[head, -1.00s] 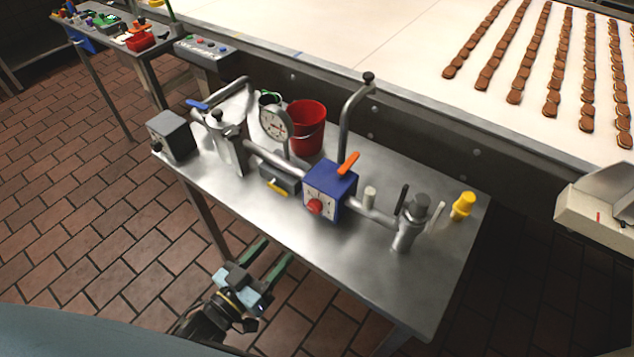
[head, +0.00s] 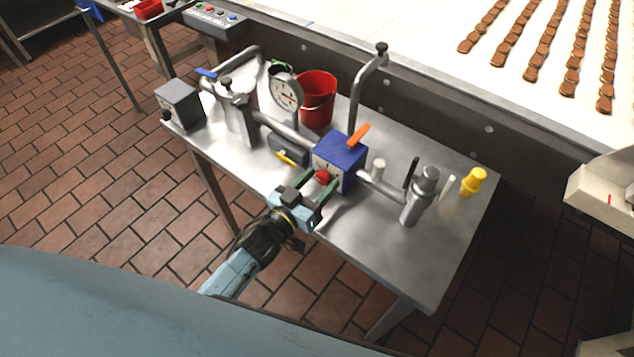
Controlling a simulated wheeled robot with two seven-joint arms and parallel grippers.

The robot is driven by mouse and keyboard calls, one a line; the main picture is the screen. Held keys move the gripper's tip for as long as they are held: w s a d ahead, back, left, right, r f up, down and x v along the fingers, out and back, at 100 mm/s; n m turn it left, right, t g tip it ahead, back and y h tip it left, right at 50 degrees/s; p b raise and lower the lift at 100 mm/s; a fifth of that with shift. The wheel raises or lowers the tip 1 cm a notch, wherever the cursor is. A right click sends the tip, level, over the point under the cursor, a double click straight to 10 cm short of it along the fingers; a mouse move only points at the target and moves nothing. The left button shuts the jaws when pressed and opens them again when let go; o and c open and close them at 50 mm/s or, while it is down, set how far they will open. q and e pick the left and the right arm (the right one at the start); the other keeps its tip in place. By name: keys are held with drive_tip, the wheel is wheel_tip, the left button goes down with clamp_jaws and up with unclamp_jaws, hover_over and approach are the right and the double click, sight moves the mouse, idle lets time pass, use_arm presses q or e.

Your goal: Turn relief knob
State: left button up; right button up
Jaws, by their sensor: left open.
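A red knob (head: 322,177) sits on the front face of a blue box (head: 343,158) mounted on the pipe assembly on the steel table. A dial marking shows beside the knob. My left gripper (head: 313,185) is open, its two green fingers pointing at the blue box. The fingertips lie on either side of the red knob in the picture; I cannot tell whether they touch it. An orange lever (head: 358,135) stands on top of the box. My right gripper is out of view.
The steel table (head: 370,245) carries a pressure gauge (head: 287,92), a red bucket (head: 318,98), a grey box (head: 181,103), a yellow fitting (head: 473,181) and upright metal pipes. A conveyor with rows of brown biscuits (head: 541,60) runs behind. The table's front right is clear.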

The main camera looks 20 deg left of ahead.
use_arm(q)
drive_tip(key=c, duration=1)
drive_tip(key=shift+m, duration=2.9)
drive_tip(key=o, duration=1)
